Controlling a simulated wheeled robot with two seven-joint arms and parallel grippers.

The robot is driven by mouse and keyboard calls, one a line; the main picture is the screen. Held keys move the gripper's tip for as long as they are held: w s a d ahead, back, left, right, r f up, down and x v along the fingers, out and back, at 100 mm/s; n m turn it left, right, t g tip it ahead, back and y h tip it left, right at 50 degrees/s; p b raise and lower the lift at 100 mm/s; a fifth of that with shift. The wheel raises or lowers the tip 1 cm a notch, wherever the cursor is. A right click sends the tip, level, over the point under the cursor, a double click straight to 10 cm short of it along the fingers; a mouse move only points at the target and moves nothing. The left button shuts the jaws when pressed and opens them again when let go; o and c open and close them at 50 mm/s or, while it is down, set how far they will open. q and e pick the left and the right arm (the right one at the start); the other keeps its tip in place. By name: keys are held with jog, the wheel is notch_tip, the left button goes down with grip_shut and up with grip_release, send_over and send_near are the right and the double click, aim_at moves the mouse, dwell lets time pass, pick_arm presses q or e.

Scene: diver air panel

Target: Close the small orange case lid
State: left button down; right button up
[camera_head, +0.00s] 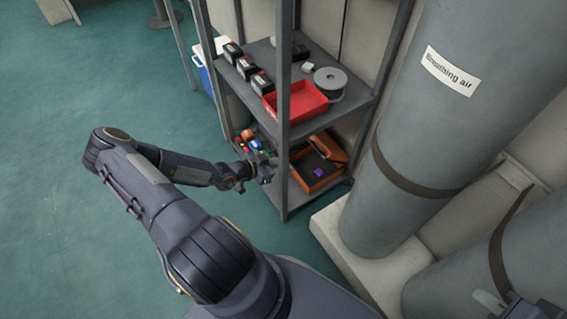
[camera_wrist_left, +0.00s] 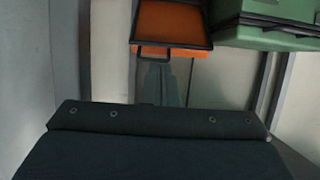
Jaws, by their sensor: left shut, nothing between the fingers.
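The orange case (camera_head: 318,184) sits on the lower shelf in the head view, its lid (camera_head: 331,147) raised at the back. A small purple item (camera_head: 318,172) lies in its dark interior. My left gripper (camera_head: 264,168) is shut and empty at the left of the case, partly hidden by the shelf post. The left wrist view shows an orange, dark-rimmed panel (camera_wrist_left: 170,24) with a dark handle; I cannot tell whether it is this case's lid. My right gripper (camera_head: 512,306) is cut off at the bottom right corner, and its fingers are unclear.
The shelf's front post (camera_head: 284,100) stands by my left gripper. A red bin (camera_head: 296,103) and a grey spool (camera_head: 331,80) are on the upper shelf. Large grey cylinders (camera_head: 430,130) stand to the right. A green case (camera_wrist_left: 262,32) shows in the left wrist view.

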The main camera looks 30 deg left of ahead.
pick_arm(q)
jog(key=w+d+f+b, duration=0.2)
jog(key=w+f+b, duration=0.2)
jog(key=w+f, duration=0.2)
jog(key=shift+d+f+b, duration=0.3)
jog(key=shift+f+b, duration=0.1)
jog(key=shift+f, duration=0.15)
jog(key=shift+w+r, duration=0.1)
dwell(1.1)
